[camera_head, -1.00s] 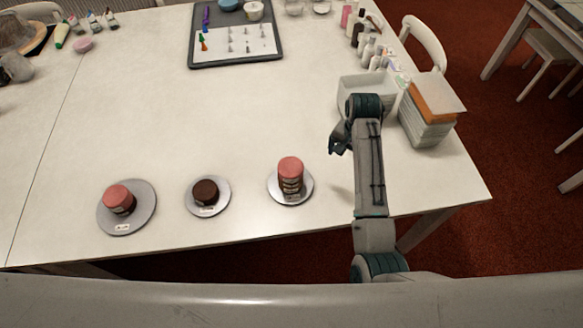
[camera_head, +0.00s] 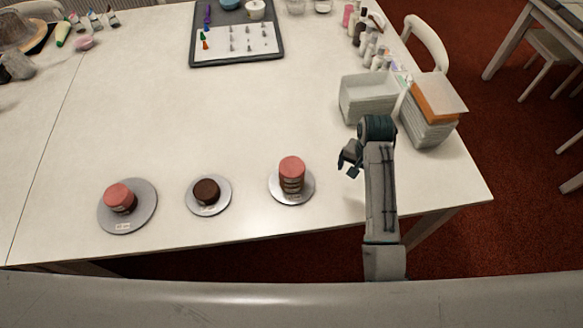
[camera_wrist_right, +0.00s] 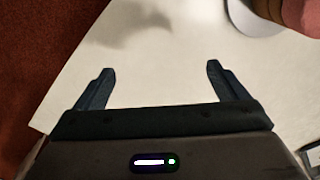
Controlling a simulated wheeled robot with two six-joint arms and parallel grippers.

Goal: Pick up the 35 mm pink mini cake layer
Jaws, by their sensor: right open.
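A pink cake layer (camera_head: 292,165) tops a stack of pink and dark layers on the right-hand turntable (camera_head: 276,193). Another pink layer (camera_head: 118,194) sits on top of a darker layer on the left-hand turntable (camera_head: 143,210). I cannot tell their sizes; the labels are unreadable. My right gripper (camera_head: 349,158) is open and empty, above the table to the right of the right-hand stack. In the right wrist view its jaws (camera_wrist_right: 158,72) stand apart over bare table, with part of a pink cake (camera_wrist_right: 299,12) at the top right corner. My left gripper is not in view.
A dark cake layer (camera_head: 206,190) sits on the middle turntable (camera_head: 221,204). A white bin (camera_head: 366,92) and a stack of boxes (camera_head: 428,125) stand behind my right arm. A dark tray (camera_head: 197,52) lies at the back. The table's middle is clear.

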